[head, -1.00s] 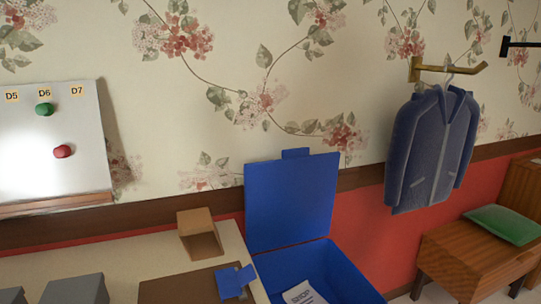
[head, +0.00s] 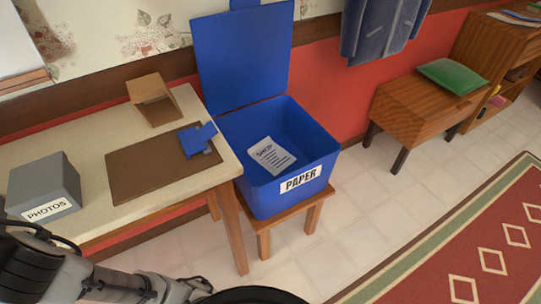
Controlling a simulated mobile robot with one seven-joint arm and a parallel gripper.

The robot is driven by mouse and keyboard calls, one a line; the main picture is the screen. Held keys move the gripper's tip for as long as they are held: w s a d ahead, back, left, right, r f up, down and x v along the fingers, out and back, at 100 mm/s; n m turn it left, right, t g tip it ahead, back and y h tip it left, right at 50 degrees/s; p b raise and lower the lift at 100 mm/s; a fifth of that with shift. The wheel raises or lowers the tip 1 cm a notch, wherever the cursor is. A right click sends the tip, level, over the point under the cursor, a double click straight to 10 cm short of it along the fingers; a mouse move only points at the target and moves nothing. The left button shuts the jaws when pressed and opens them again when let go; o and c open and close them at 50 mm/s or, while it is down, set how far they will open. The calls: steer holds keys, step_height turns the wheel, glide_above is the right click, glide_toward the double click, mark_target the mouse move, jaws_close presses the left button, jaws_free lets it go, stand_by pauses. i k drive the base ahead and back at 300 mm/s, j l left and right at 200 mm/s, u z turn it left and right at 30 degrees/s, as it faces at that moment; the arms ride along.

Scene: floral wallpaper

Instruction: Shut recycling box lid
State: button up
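The blue recycling box (head: 273,191) labelled PAPER stands on a small wooden stool in the middle of the head view. Its blue lid (head: 243,58) is open and stands upright at the back of the box, with a tab at its top edge. A white sheet marked SHOP (head: 270,155) lies inside the box. My arm shows at the bottom left, in front of the table. My gripper's fingers are not visible.
A cream table (head: 96,222) to the left bears a grey PHOTOS box (head: 47,184), a brown mat (head: 135,181), an open cardboard box (head: 154,103) and a blue object (head: 197,139). A wooden bench (head: 418,110) with a green cushion (head: 452,76) stands right.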

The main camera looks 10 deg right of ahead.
mark_target(242, 53)
steer(key=i+l+u, duration=0.15)
steer(key=l+u, duration=0.15)
steer(key=l, duration=0.15)
steer(key=l+u, duration=0.3)
steer(key=l, duration=0.15)
steer(key=i, duration=0.55)
